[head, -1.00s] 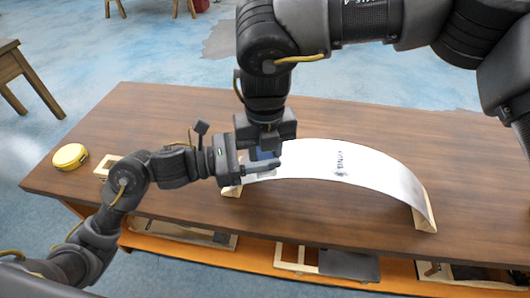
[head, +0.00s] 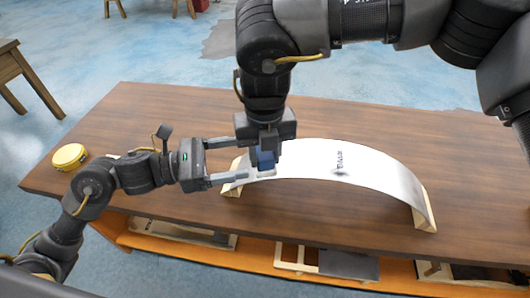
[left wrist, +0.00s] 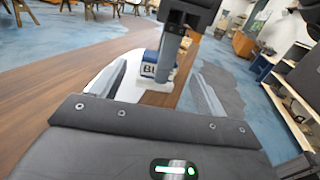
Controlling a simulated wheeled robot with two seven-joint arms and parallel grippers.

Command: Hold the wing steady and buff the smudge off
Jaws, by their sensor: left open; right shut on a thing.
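The wing is a white, arched panel (head: 385,172) standing on wooden end supports on the table. A dark smudge-like mark (head: 340,164) shows near the middle of its top. My right gripper (head: 266,146) points down over the wing's left end, shut on a blue block (head: 265,160) with a pale underside at the panel surface. In the left wrist view, the blue block (left wrist: 155,70) shows partial white lettering. My left gripper (head: 238,159) is open at the wing's left end. Its fingers lie on either side of the block, apart from it; contact with the wing is unclear.
The brown table (head: 150,105) has free room behind the wing. A yellow round case (head: 69,156) lies at its left end. A lower orange shelf (head: 255,256) holds wooden frames and dark panels. A wooden stool (head: 25,75) stands at the far left.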

